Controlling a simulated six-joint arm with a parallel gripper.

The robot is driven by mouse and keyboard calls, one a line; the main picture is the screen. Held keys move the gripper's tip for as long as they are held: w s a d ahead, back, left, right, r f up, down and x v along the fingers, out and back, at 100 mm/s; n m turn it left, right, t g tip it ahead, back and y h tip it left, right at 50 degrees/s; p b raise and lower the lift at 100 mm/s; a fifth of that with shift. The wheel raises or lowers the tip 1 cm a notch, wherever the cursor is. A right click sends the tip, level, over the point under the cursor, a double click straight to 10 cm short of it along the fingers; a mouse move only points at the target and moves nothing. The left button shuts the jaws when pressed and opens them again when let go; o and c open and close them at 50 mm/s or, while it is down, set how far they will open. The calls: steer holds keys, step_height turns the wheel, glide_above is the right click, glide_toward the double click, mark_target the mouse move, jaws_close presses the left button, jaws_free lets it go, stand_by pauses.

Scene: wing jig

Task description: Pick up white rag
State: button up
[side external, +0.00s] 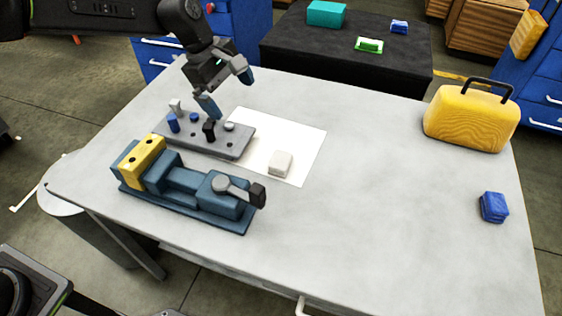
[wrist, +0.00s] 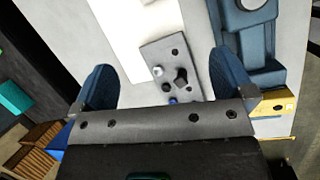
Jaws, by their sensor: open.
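The white rag (side external: 281,163) is a small folded block. It lies on a white sheet (side external: 308,140) near the middle of the table in the side external view. My gripper (side external: 228,91) is open and empty, above the table to the upper left of the rag and well apart from it. In the wrist view its two blue fingers stand wide apart, and my gripper (wrist: 160,85) is over a grey plate with pegs. I cannot make out the rag in the wrist view.
The grey peg plate (side external: 230,146) and a blue vise (side external: 185,205) sit left of the rag. A yellow case (side external: 471,120) and a folded blue rag (side external: 494,207) are at the right. The table's middle and front right are clear.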

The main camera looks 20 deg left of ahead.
steer(key=w+d+f+n+g, duration=0.1)
steer(key=w+d+f+n, duration=0.25)
steer(key=f, duration=0.45)
glide_above(280, 158)
steer(key=a, duration=0.2)
steer(key=shift+h, duration=0.4)
step_height(280, 158, down, 7)
steer(key=shift+a+r, duration=0.1)
steer(key=shift+a, duration=0.05)
steer(key=shift+x, duration=3)
steer(key=c, duration=0.9)
